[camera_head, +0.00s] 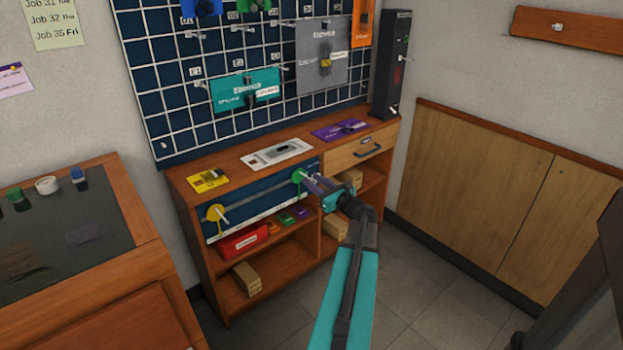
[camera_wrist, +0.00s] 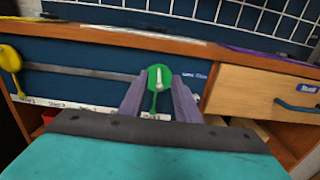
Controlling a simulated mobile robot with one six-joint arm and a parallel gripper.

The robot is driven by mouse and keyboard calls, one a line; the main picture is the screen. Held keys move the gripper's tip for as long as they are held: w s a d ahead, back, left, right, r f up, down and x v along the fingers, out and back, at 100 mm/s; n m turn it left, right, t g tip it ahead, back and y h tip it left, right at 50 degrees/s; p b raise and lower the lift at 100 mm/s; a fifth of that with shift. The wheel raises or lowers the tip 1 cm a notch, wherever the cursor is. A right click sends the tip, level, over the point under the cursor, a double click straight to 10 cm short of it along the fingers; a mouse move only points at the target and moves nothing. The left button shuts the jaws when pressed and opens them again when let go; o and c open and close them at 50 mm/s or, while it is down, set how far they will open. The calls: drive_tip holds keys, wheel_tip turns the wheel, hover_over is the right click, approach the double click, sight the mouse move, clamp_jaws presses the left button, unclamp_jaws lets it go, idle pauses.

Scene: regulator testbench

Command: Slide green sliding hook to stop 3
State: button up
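The green sliding hook (camera_wrist: 160,77) has a round disc with a pale pointer and a thin stem hanging below. It sits near the right end of a grey horizontal rail (camera_wrist: 92,71) on the dark blue panel of the bench. In the head view the green hook (camera_head: 298,176) is just beyond my gripper (camera_head: 310,182).
A yellow hook (camera_head: 216,213) hangs at the rail's left end. A drawer with a blue handle (camera_head: 370,151) is right of the panel. Cards lie on the bench top (camera_head: 225,163), and a red box (camera_head: 243,241) sits on the shelf below. Floor in front is clear.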

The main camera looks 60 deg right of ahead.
drive_tip(key=shift+x, duration=1.15)
